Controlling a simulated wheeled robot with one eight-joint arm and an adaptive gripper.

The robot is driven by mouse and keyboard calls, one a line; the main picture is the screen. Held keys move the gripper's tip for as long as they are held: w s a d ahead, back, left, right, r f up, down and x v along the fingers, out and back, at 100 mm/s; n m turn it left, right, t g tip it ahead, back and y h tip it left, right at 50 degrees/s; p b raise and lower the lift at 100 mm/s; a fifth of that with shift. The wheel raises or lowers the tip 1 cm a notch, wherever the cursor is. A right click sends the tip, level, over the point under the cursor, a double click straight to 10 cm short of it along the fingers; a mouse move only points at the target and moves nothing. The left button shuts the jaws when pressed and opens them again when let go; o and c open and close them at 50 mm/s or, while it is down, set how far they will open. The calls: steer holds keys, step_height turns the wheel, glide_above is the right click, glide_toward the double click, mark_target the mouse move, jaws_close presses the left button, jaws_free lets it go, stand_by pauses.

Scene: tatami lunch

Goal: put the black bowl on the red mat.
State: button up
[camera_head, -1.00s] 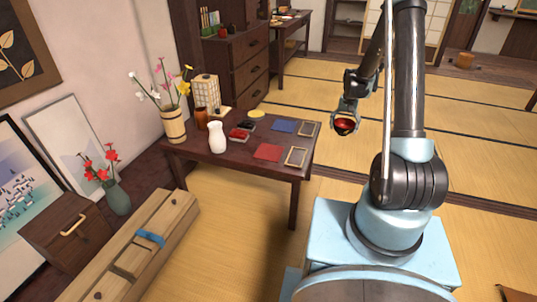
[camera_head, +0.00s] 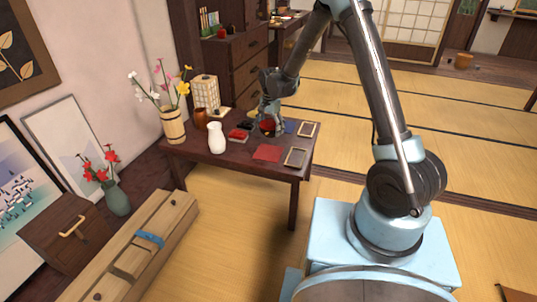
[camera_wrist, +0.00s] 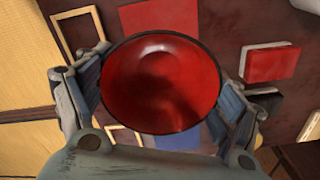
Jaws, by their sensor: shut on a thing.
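The black bowl (camera_wrist: 160,85) has a dark rim and a red inside. My gripper (camera_head: 268,122) is shut on it, with a finger at each side of the rim in the wrist view (camera_wrist: 162,88). In the head view the bowl (camera_head: 267,127) is over the back part of the low table. The red mat (camera_head: 267,153) lies flat near the table's front edge, nearer the camera than the bowl. In the wrist view the red mat (camera_wrist: 150,17) shows beyond the bowl's top edge, partly hidden by it. Nothing is seen lying on the mat.
The table (camera_head: 238,167) also bears a white vase (camera_head: 217,138), red boxes (camera_head: 237,134), a partly hidden blue mat (camera_head: 290,126), and two empty frames, a back one (camera_head: 307,130) and a front one (camera_head: 295,157). A flower pot (camera_head: 173,124) and lamp (camera_head: 205,92) stand left.

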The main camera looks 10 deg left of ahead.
steer(key=shift+s+a+f, duration=0.15)
steer(key=shift+a+f, duration=0.05)
steer(key=shift+f, duration=4.8)
steer(key=shift+f, duration=0.1)
steer(key=o, duration=1)
step_height(320, 180, up, 12)
steer(key=shift+r, duration=0.15)
